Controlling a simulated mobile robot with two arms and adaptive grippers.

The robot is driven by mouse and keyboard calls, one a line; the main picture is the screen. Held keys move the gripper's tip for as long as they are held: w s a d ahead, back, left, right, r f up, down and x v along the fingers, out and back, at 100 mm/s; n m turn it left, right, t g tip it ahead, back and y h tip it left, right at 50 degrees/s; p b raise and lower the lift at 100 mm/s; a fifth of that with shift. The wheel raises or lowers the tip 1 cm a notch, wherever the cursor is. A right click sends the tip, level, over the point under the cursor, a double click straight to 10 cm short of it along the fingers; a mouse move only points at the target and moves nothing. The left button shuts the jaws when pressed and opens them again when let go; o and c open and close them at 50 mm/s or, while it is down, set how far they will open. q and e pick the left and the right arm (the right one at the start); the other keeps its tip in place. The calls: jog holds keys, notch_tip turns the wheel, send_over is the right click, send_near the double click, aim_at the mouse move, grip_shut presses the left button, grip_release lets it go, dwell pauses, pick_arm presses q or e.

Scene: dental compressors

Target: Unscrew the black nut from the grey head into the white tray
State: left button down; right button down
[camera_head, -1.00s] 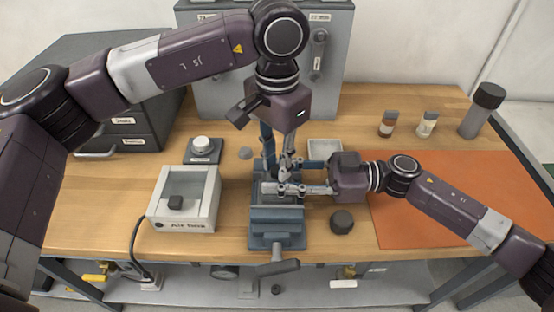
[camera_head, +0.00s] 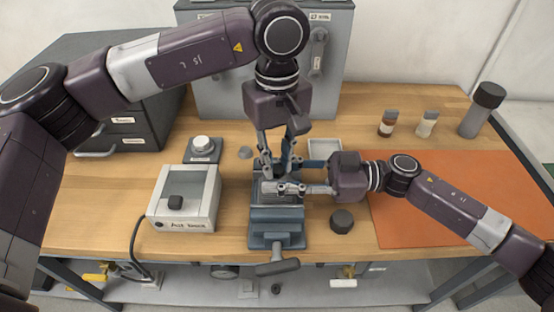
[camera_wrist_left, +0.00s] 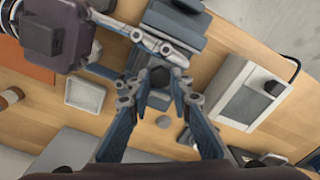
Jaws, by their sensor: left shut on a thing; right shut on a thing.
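The black nut (camera_wrist_left: 159,76) shows as a dark shape between the fingers of my left gripper in the left wrist view. My left gripper (camera_head: 279,168) points down over the vise (camera_head: 277,214) and is shut on the nut. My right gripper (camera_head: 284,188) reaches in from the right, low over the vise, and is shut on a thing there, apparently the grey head. The head is mostly hidden by the fingers. The white tray (camera_head: 325,149) lies behind the right gripper, and it also shows in the left wrist view (camera_wrist_left: 84,95).
A white-framed box (camera_head: 185,198) with a cable stands left of the vise. A round black piece (camera_head: 342,220) sits right of it, beside an orange mat (camera_head: 425,205). Small bottles (camera_head: 388,123) and a dark cylinder (camera_head: 482,110) stand at the back right. Grey cabinets line the back.

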pick_arm(q)
jog(key=n, duration=0.9)
jog(key=shift+n, duration=0.4)
jog(key=n, duration=0.3)
jog(key=shift+n, duration=0.4)
jog(key=n, duration=0.3)
jog(key=shift+n, duration=0.4)
jog(key=n, duration=0.3)
jog(key=shift+n, duration=0.3)
jog(key=n, duration=0.4)
jog(key=shift+r, duration=0.1)
jog(key=n, duration=0.3)
jog(key=shift+n, duration=0.4)
jog(key=n, duration=0.3)
jog(key=shift+n, duration=0.4)
